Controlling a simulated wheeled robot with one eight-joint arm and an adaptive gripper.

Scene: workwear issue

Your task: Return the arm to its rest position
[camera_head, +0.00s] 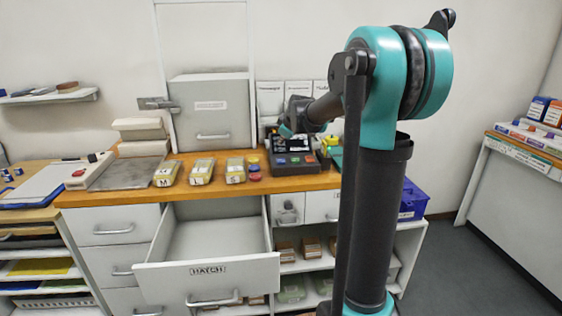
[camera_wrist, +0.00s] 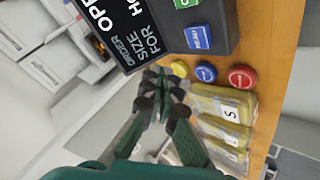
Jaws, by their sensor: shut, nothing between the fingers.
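My arm rises at the right of the head view, and its forearm reaches away over the wooden counter (camera_head: 330,181). My gripper (camera_wrist: 160,78) shows in the wrist view with its fingers shut and nothing between them. It is close to the order terminal (camera_wrist: 140,30), a dark box with a screen and coloured buttons. In the head view the gripper end is small and partly hidden by the arm, near the terminal (camera_head: 292,164). I cannot tell whether the fingers touch anything.
A drawer labelled HATCH (camera_head: 208,271) stands open and empty below the counter. Yellowish packs marked M, L and S (camera_head: 201,172) and coloured buttons (camera_head: 253,168) lie on the counter. A grey cabinet (camera_head: 211,112) stands behind. A blue bin (camera_head: 412,201) is at the right; the floor (camera_head: 450,270) there is clear.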

